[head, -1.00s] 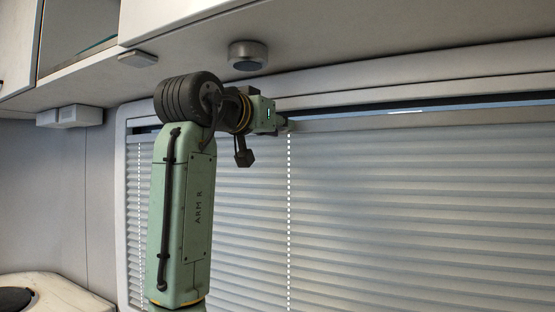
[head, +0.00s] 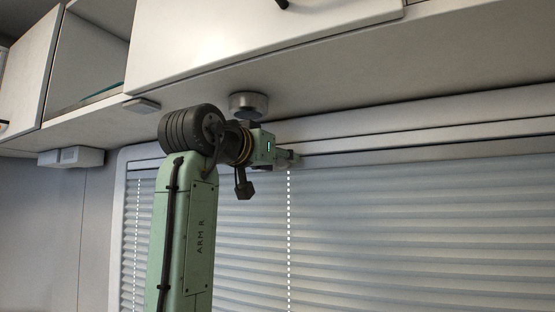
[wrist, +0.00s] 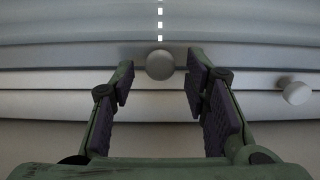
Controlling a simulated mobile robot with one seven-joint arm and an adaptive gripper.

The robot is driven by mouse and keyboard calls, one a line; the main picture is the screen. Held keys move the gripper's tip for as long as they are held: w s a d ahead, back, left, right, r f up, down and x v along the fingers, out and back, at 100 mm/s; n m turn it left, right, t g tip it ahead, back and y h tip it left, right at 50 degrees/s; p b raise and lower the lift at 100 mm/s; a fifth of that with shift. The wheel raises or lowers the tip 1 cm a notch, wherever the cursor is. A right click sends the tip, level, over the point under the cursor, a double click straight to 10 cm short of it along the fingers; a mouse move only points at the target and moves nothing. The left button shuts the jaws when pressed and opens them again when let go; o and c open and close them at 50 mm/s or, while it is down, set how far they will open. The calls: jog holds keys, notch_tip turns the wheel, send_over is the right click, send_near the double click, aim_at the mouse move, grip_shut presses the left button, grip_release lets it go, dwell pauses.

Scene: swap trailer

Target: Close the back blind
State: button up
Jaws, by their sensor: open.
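The back blind (head: 400,225) is a pale pleated shade that covers the window in the head view. Its top rail (head: 400,154) lies against the upper window frame, and no dark gap shows between them. My gripper (head: 290,158) is at the rail, above the white dotted cord line. In the wrist view my gripper (wrist: 160,95) is open, with a finger on each side of a round grey knob (wrist: 159,65). The fingers look apart from the knob. The blind's pleats (wrist: 80,28) and cord also show there.
A second round knob (wrist: 295,93) is at the right in the wrist view. Overhead cabinets (head: 270,35) and a round ceiling lamp (head: 248,105) sit close above my arm. A small box (head: 70,157) is fixed under the cabinet at the left.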

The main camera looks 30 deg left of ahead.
jog(key=s, duration=1.2)
jog(key=shift+a, duration=0.2)
